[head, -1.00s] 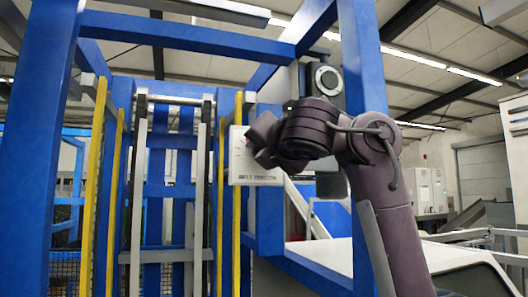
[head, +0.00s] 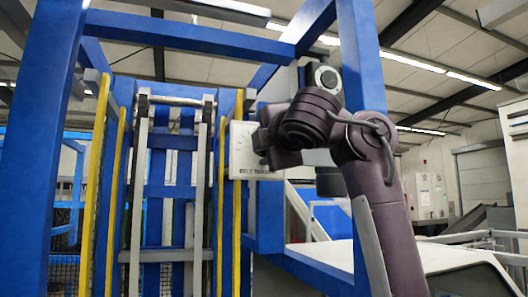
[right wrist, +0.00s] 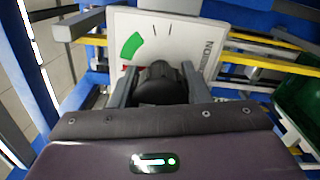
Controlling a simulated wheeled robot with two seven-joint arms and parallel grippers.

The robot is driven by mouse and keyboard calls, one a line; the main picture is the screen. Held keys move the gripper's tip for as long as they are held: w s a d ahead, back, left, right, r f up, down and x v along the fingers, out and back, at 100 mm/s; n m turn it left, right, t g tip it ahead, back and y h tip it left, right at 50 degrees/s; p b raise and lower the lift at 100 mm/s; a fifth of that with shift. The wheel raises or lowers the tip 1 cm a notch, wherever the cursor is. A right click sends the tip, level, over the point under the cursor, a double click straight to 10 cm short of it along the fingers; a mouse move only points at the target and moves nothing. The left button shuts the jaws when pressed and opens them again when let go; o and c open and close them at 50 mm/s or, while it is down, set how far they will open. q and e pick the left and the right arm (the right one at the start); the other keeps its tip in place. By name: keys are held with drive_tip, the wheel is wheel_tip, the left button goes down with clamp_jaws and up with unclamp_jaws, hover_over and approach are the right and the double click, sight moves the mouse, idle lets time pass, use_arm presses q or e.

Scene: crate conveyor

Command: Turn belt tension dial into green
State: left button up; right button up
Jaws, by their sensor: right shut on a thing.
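The belt tension dial is a white panel (head: 240,158) on the blue frame, with lettering along its bottom edge. In the right wrist view the panel (right wrist: 184,38) shows a green arc (right wrist: 131,46), dark tick marks and a bit of red by the left finger. My right gripper (right wrist: 158,80) is shut on the dark round knob (right wrist: 160,94), with one finger on each side. In the head view my right gripper (head: 262,144) is at the panel's right side and hides the knob. The knob's pointer cannot be made out. My left gripper is not in view.
Yellow vertical rails (head: 101,190) and grey posts (head: 138,190) stand left of the panel. A blue upright (head: 362,70) rises behind my right arm. A white machine cover (head: 325,262) lies below right. A green bin (right wrist: 300,105) shows at the right in the wrist view.

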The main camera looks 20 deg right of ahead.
drive_tip(key=m, duration=0.2)
drive_tip(key=m+b, duration=0.1)
drive_tip(key=m, duration=0.3)
drive_tip(key=shift+f+b, duration=0.25)
drive_tip(key=shift+b, duration=0.05)
drive_tip(key=shift+w, duration=0.1)
idle(0.3)
drive_tip(key=o, duration=1)
drive_tip(key=shift+r, duration=0.1)
drive_tip(key=shift+s, duration=0.25)
